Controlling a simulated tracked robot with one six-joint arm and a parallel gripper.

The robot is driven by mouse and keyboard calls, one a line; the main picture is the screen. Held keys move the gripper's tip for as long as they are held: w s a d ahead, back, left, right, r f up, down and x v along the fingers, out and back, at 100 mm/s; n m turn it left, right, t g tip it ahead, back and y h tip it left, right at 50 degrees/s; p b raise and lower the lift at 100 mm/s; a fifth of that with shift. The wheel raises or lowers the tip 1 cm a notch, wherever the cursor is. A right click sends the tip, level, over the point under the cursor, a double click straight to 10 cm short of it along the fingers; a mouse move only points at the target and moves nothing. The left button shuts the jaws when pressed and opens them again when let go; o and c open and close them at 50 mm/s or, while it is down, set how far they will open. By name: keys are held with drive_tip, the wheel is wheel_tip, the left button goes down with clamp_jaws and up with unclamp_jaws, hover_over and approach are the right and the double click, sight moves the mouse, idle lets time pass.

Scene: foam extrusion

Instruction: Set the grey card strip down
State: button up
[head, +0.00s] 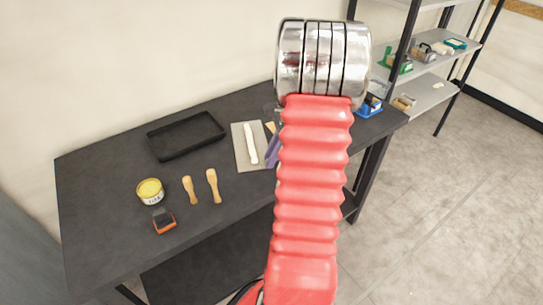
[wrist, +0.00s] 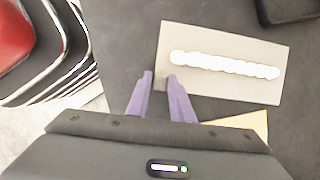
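A flat light-grey card (head: 241,158) lies on the dark table with a white foam bead along it in the head view. It also shows in the wrist view (wrist: 225,92), with the bead (wrist: 225,65) on it. My gripper (wrist: 160,78) has two purple fingers with a narrow gap between their tips, at the card's lower left corner. A greyish patch shows in that gap; I cannot tell whether it is a held strip or the card's corner. In the head view my arm hides most of the gripper (head: 272,150), beside the card's right edge.
A black tray (head: 151,142) is behind left. A yellow-labelled tin (head: 150,191), an orange-and-black tool (head: 164,221) and two wooden-handled tools (head: 213,186) stand or lie front left. A beige piece (wrist: 252,122) is by the gripper. Bare table lies between tray and tools.

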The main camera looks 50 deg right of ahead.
drive_tip(key=o, duration=0.3)
drive_tip(key=shift+r, duration=0.15)
drive_tip(key=v, duration=1.2)
idle(0.6)
drive_tip(key=w+a+r+n+h, duration=0.15)
drive_tip(key=a+r+n, duration=0.35)
drive_tip(key=a, duration=0.6)
drive_tip(key=w+a+r+n+h, duration=0.1)
drive_tip(key=w+a+r+n, duration=0.15)
drive_tip(key=a+n, duration=0.7)
drive_tip(key=s+a+n+t, duration=0.1)
drive_tip(key=s+a+n, duration=0.1)
drive_tip(key=a, duration=0.5)
drive_tip(key=s+a+n+t, duration=0.1)
drive_tip(key=s+a+n, duration=0.2)
drive_tip(key=a+n, duration=0.2)
drive_tip(key=s+a+n+h, duration=0.1)
drive_tip(key=a+n, duration=0.3)
drive_tip(key=a, duration=0.5)
drive_tip(key=shift+s+a+f+n+t, duration=0.1)
drive_tip(key=shift+s+n+t, duration=0.1)
drive_tip(key=shift+s, duration=0.25)
drive_tip(key=shift+s+a+n+t, duration=0.1)
drive_tip(key=shift+s+t, duration=0.1)
drive_tip(key=shift+s, duration=0.2)
